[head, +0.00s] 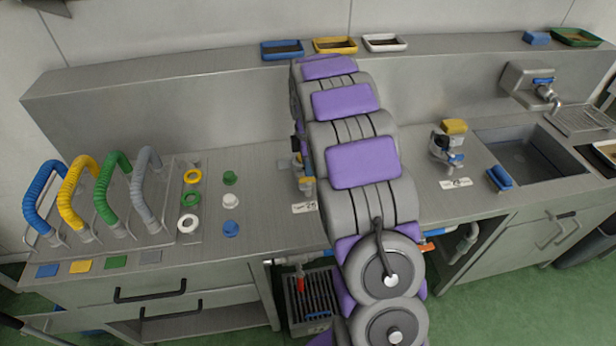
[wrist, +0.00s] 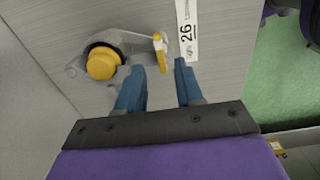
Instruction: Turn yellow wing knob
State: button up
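In the wrist view a yellow wing knob (wrist: 159,52) sticks out from the right end of a grey metal fitting. A round yellow cap (wrist: 103,64) sits on the same fitting, to its left. My gripper (wrist: 160,68) has two blue fingers, open and apart, with nothing between them. The wing lies just beyond the fingertips, in line with the gap; I cannot tell whether either finger touches it. In the head view my arm hides most of this fitting and my gripper.
A white label (wrist: 187,35) marked 26 lies right of the wing. In the head view, another yellow-topped fitting (head: 453,128) stands to the right, before the sink (head: 530,155). Coloured hoses (head: 78,195) and rings (head: 191,199) occupy the left counter. Trays (head: 335,45) line the back ledge.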

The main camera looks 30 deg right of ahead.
aim_at(308, 180)
jog(key=shift+f+b, duration=0.4)
jog(key=shift+f, duration=1.9)
grip_shut()
